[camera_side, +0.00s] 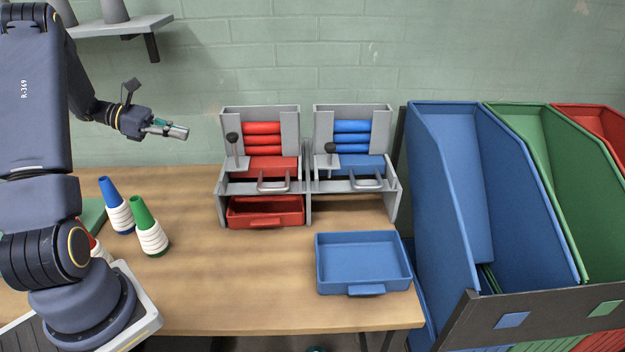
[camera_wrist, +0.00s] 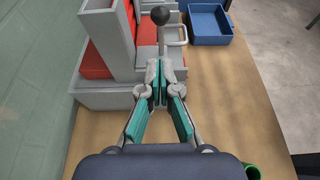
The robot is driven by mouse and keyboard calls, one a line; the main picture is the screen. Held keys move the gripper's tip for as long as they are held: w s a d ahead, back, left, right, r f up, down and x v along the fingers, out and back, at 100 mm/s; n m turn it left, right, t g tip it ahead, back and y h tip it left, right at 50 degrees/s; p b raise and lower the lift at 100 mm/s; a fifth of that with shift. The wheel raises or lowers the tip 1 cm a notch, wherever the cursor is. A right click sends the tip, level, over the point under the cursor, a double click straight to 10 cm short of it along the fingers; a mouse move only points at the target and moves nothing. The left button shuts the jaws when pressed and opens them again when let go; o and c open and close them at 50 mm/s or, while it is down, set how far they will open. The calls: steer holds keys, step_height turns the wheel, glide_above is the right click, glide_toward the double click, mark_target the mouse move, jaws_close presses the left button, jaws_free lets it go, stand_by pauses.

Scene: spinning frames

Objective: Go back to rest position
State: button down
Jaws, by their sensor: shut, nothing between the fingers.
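My gripper (camera_side: 180,131) is raised above the table at the left, in front of the green wall, pointing right toward the grey two-bay rack. It is shut and empty. In the wrist view its fingertips (camera_wrist: 160,84) meet, with the red bay of the rack and a black-knobbed lever (camera_wrist: 160,15) beyond them.
The grey rack (camera_side: 308,165) holds red and blue rolls. A red drawer (camera_side: 265,221) sits under its left bay. A blue tray (camera_side: 363,250) lies on the table (camera_side: 240,290). Blue (camera_side: 109,188) and green (camera_side: 139,212) cones wound with white stand near my base. Large bins (camera_side: 440,190) stand right.

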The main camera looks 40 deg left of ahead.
steer(key=shift+w+d, duration=0.1)
steer(key=w+d+r+m+g+h, duration=0.1)
steer(key=w+d+r+m+g, duration=0.15)
steer(key=d+r, duration=0.35)
steer(key=w+d+r+m+g+h, duration=0.1)
steer(key=w+d+r+m, duration=0.1)
steer(key=d+r+m, duration=0.4)
steer(key=s+d+r+m+g+y, duration=0.2)
steer(key=s+d+m+g, duration=0.15)
steer(key=d, duration=0.95)
steer(key=s+d+f+m+y, duration=0.1)
steer(key=s+d+m+y, duration=0.4)
steer(key=s+d+m, duration=0.45)
steer(key=s+a+f+m+t+y, duration=0.2)
steer(key=a+f+m+y, duration=0.1)
steer(key=a, duration=0.5)
steer(key=shift+s+f+m+t+y, duration=0.4)
steer(key=shift+m+y, duration=0.5)
steer(key=shift+m, duration=0.35)
